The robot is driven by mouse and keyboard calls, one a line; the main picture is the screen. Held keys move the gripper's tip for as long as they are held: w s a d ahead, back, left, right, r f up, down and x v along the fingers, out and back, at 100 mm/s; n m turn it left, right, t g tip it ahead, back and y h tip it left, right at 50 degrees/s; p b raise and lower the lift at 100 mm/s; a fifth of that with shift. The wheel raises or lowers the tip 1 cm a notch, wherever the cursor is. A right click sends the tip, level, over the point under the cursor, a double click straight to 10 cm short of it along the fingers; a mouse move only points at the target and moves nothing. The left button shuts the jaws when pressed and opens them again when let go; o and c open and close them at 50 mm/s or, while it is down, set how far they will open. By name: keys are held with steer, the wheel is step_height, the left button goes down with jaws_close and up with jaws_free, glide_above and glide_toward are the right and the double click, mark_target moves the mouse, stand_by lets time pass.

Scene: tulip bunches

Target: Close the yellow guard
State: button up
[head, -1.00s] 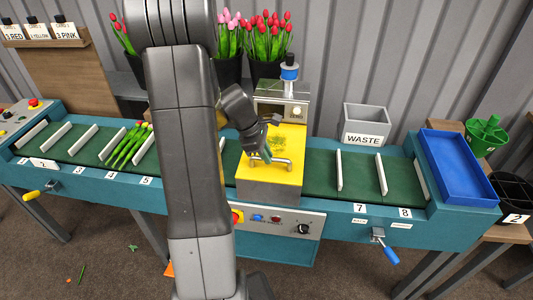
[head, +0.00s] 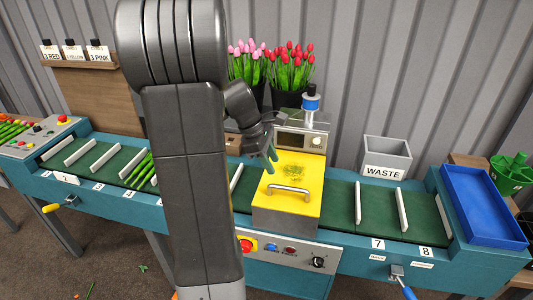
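The yellow guard (head: 311,196) lies down over the top of the machine in the middle of the conveyor. Its metal handle (head: 289,190) runs across its front part. Green bits show on or through the guard's middle. My gripper (head: 271,160), with teal fingers, is at the guard's back left, behind and apart from the handle. Nothing shows held in it. Its fingers overlap in this view, so their opening is unclear. My arm hides the conveyor left of the guard.
A control box (head: 302,140) with a blue-topped post stands behind the guard. A grey waste bin (head: 386,160) and a blue tray (head: 483,205) are to the right. Tulips (head: 290,65) stand behind. Green stems (head: 140,168) lie on the belt at left.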

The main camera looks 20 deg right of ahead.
mark_target(287, 187)
steer(key=shift+v, duration=1.6)
steer(key=x, duration=1.3)
steer(key=shift+d+f+p, duration=0.2)
steer(key=shift+f+p, duration=0.1)
steer(key=shift+f, duration=0.05)
steer(key=shift+w+d+r+p, duration=0.1)
steer(key=shift+w+r+p, duration=0.05)
steer(key=shift+r+p, duration=0.35)
steer(key=shift+w+d+r+p, duration=0.15)
steer(key=shift+r+p, duration=0.2)
steer(key=shift+r, duration=0.2)
